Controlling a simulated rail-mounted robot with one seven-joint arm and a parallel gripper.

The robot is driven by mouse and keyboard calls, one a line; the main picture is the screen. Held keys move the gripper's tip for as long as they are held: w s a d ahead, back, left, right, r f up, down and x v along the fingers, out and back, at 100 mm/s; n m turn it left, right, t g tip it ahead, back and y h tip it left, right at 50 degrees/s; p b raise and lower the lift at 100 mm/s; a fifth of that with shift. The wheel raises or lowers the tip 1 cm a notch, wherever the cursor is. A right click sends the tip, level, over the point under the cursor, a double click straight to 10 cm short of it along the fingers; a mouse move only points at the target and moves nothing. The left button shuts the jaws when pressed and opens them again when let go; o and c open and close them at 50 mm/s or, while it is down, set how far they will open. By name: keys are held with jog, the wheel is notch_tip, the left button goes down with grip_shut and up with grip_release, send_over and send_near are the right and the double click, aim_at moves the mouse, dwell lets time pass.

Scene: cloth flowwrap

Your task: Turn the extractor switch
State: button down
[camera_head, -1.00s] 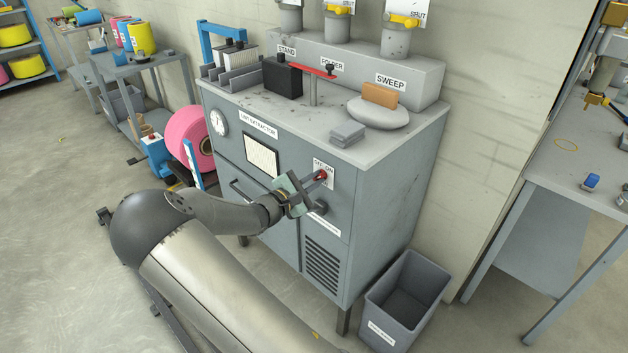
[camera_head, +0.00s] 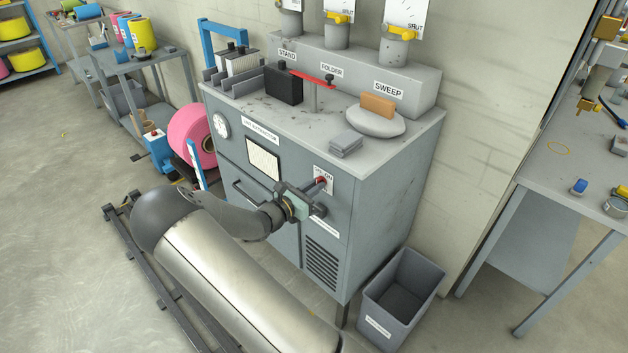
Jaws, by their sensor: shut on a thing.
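The lint extractor (camera_head: 375,210) is a grey cabinet in the middle of the view. Its switch (camera_head: 321,180) is a small red knob beside a white off/on label (camera_head: 329,187) on the upper right of the front. My gripper (camera_head: 317,184) is at the front panel with its fingers shut on the red switch. The fingers and wrist hide part of the knob and of the label, so the switch's exact angle is hard to tell.
A dial, a pale panel (camera_head: 264,158) and a handle are on the same front. Grey blocks, a dark block and a brown block on a pale pad (camera_head: 375,122) sit on top. A grey bin (camera_head: 425,272) stands at the lower right.

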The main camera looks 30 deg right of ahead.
jog(key=shift+n+p, duration=2.6)
jog(key=shift+n, duration=2)
jog(key=c, duration=1.5)
grip_release()
jog(key=shift+o, duration=0.2)
jog(key=b+v, duration=0.3)
jog(key=v, duration=1.4)
jog(key=shift+a, duration=0.15)
jog(key=shift+s+r, duration=0.1)
jog(key=shift+s, duration=0.05)
